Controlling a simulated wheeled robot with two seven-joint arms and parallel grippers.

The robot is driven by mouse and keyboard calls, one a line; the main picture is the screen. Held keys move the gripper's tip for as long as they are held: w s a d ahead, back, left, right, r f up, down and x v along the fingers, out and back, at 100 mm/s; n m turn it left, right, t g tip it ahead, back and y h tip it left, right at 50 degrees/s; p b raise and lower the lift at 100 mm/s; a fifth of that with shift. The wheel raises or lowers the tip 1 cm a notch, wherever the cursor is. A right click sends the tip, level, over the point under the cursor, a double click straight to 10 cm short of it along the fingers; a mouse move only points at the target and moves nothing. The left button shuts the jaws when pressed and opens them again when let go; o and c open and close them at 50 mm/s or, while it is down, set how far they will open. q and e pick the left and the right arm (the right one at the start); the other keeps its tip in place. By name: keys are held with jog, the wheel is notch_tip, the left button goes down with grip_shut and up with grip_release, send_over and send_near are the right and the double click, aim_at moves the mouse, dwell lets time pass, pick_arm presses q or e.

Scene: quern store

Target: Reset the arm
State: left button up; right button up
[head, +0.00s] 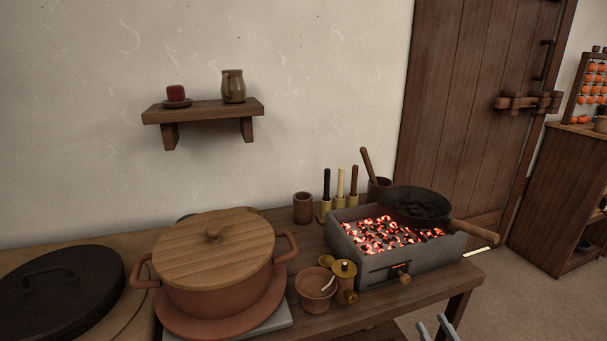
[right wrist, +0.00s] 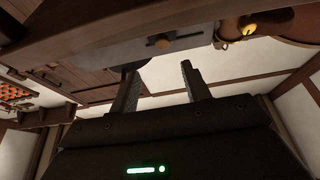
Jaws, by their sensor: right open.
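My right gripper (head: 436,328) shows at the bottom edge of the head view, in front of the table (head: 462,281) and below its front right edge. Only its two finger ends show there. In the right wrist view the gripper (right wrist: 158,78) has its two fingers apart, with nothing between them. The table's underside and front edge (right wrist: 120,30) show above the fingers in that view. My left gripper is not in view.
On the table stand a lidded clay pot (head: 215,262), a small bowl (head: 317,290), a brass canister (head: 345,280), and a brazier (head: 385,245) of glowing coals with a black pan (head: 418,203). A wall shelf (head: 203,111) hangs behind. Floor (head: 520,300) right of the table is clear.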

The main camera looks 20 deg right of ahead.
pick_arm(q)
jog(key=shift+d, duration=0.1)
